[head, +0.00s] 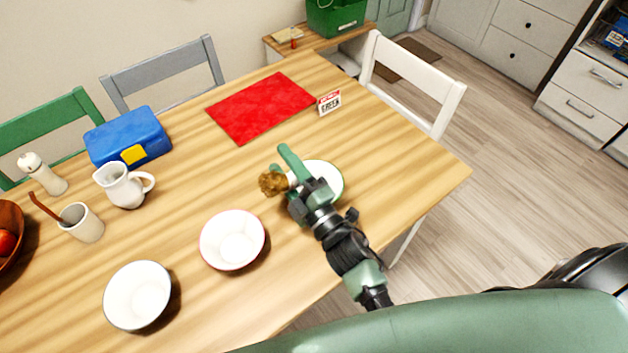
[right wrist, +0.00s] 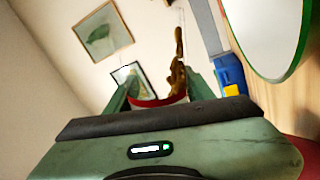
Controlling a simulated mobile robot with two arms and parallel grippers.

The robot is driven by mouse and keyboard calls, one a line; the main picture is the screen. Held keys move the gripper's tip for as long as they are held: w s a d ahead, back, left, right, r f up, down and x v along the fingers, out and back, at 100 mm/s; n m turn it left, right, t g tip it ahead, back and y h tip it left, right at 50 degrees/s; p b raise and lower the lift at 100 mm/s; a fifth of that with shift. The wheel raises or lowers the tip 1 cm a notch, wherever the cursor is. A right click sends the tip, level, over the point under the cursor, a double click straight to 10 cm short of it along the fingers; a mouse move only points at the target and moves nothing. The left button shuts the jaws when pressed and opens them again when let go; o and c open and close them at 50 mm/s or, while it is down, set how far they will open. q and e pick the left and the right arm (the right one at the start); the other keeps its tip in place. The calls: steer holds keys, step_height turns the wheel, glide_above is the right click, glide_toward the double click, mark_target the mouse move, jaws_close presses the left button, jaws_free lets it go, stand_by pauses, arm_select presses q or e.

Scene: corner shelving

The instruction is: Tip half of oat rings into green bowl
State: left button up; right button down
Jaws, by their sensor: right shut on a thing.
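My right gripper (head: 287,168) is shut on a small container (head: 292,179), mostly hidden by the fingers; a white bit shows in the head view and a dark red edge (right wrist: 158,101) in the right wrist view. A brown clump of oat rings (head: 272,183) shows at its left end, also in the right wrist view (right wrist: 177,68). The container looks tilted; I cannot tell whether rings are falling. The green-rimmed white bowl (head: 332,174) stands on the table just right of and partly behind the gripper; it also shows in the right wrist view (right wrist: 264,28). My left gripper is out of view.
A red-rimmed bowl (head: 233,238) and a dark-rimmed bowl (head: 138,294) stand to the left. A jug (head: 120,187), a cup (head: 84,224) and a blue lunchbox (head: 128,137) are farther left. A small sign (head: 329,102) stands beside the red mat (head: 260,107).

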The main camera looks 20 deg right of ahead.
steer(key=shift+w+d+r+m+h+p, duration=0.1)
steer(key=shift+d+r+m+h+p, duration=0.15)
steer(key=shift+m+p, duration=0.25)
steer(key=shift+w+d+r+m+h+p, duration=0.15)
steer(key=shift+r+m+p, duration=0.2)
steer(key=shift+m, duration=0.25)
stand_by(1.3)
steer(key=shift+d+f+m, duration=0.25)
steer(key=shift+f+m, duration=0.05)
steer(key=shift+m, duration=0.3)
stand_by(1.5)
